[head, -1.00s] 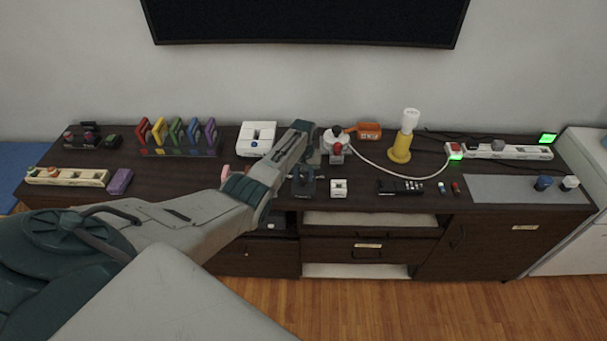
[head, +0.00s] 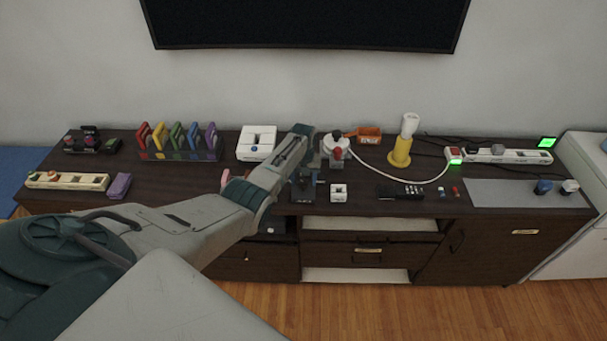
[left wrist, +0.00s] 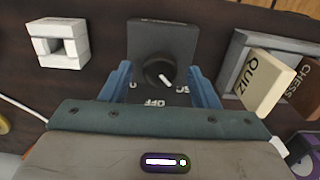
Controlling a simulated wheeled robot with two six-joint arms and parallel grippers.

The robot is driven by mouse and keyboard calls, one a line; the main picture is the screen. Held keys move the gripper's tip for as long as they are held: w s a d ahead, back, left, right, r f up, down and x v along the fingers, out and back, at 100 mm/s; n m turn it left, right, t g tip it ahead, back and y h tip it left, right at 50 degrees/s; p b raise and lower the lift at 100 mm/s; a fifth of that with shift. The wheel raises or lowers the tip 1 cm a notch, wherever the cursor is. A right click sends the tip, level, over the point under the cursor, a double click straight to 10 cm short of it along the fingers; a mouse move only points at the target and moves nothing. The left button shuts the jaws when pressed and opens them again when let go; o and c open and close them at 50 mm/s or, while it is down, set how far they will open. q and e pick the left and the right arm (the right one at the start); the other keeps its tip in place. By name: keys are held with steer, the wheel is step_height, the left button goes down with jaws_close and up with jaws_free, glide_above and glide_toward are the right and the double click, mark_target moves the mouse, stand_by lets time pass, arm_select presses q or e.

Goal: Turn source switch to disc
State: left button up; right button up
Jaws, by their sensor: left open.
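The source switch is a dark box with a round black knob (left wrist: 158,73) in the left wrist view. A white mark on the knob points toward the lower right. The word OFF is printed below the knob, with partly hidden lettering to either side. My left gripper (left wrist: 160,68) is open, its blue fingers on the left and right of the knob; I cannot tell whether they touch it. In the head view the switch box (head: 299,194) is partly hidden under my left gripper (head: 311,177). My right gripper is not in view.
A white block (head: 338,192) is just right of the switch, with a black remote (head: 400,191) beyond it. A grey holder with QUIZ (left wrist: 264,82) and CHESS (left wrist: 305,86) pieces stands on the switch's other side. A white device (head: 256,142) and a yellow lamp (head: 400,152) are behind.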

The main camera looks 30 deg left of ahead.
mark_target(304, 182)
arm_select(q)
step_height(304, 182, up, 11)
steer(key=b, duration=0.1)
steer(key=shift+f, duration=0.2)
stand_by(0.5)
